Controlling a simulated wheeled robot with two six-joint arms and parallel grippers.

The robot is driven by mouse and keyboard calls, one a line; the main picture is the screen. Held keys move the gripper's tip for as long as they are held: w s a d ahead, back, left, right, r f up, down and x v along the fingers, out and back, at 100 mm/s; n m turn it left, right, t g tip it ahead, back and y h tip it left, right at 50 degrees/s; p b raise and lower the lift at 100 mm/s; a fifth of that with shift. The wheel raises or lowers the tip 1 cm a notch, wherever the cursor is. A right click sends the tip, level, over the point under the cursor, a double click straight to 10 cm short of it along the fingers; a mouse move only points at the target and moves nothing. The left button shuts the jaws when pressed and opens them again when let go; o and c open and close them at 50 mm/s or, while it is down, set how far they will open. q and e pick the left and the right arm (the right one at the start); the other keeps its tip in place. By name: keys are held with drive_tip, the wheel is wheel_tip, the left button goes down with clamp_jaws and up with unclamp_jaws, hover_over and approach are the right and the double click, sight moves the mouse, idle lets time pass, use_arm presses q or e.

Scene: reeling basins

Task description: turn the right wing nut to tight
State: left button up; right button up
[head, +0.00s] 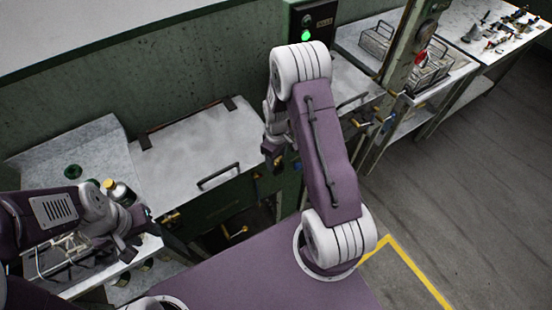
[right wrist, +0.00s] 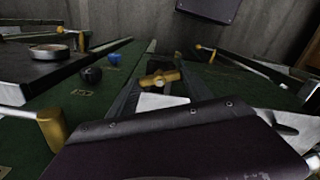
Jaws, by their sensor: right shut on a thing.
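The right wing nut (right wrist: 160,78) is a small brass piece in the middle of the right wrist view. My right gripper (right wrist: 158,88) has its dark fingers at either side of it and is shut on it. In the head view my right gripper (head: 271,156) points down at the green front between two basin lids, and the nut under it is hidden. How tight the nut is cannot be told. My left gripper (head: 126,246) hangs over the bench at the lower left, away from the nut; its jaw opening is unclear.
A closed grey lid (head: 205,138) with a black handle lies left of my right arm. A bottle with a yellow cap (head: 108,184) stands close to my left arm. A control box (head: 312,20) with a lit green lamp is behind. Wire baskets (head: 432,68) stand at the right. Floor at right is clear.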

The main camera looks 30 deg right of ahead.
sight(277, 161)
drive_tip(key=shift+s+f+m, duration=0.1)
drive_tip(key=shift+s+m, duration=0.1)
drive_tip(key=shift+m, duration=2)
drive_tip(key=o, duration=1.4)
drive_tip(key=shift+c, duration=0.2)
drive_tip(key=shift+w+r, duration=0.1)
drive_tip(key=shift+r, duration=0.1)
wheel_tip(277, 161, up, 9)
drive_tip(key=shift+f+b, duration=0.1)
drive_tip(key=shift+b, duration=0.45)
